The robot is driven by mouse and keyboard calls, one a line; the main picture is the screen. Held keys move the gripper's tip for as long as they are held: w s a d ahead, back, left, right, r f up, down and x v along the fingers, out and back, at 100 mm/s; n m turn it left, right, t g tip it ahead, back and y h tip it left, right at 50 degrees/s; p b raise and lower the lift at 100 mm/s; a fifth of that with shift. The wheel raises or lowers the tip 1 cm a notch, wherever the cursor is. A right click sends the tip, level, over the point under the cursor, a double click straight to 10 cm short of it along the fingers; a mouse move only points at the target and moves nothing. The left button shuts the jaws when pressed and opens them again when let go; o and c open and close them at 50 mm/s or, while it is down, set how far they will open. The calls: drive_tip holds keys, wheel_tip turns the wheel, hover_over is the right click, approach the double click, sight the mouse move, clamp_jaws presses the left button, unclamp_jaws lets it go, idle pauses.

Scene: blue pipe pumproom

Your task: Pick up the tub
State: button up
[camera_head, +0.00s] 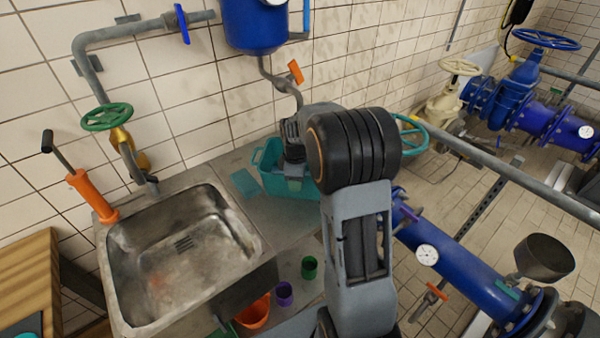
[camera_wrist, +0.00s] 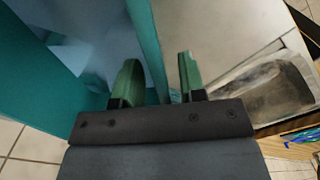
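The teal tub (camera_head: 273,184) stands on the metal counter right of the sink, against the tiled wall. My gripper (camera_head: 294,182) reaches down at its right part, and my arm hides that side of it. In the wrist view, the green fingers of my gripper (camera_wrist: 160,82) are apart, with the tub's teal wall (camera_wrist: 147,40) running between them. One finger is on the inner side and the other on the outer side. A gap shows beside the wall, so the fingers are not closed on it. Pale blue shapes show inside the tub.
A metal sink (camera_head: 170,285) is left of the tub; a flat teal piece (camera_head: 243,182) lies between them. A blue tank (camera_head: 255,25) and its pipe hang above. A green cup (camera_head: 309,267), a purple cup (camera_head: 284,293) and an orange bucket (camera_head: 254,313) are below.

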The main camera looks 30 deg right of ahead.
clamp_jaws()
drive_tip(key=shift+s, duration=0.1)
idle(1.2)
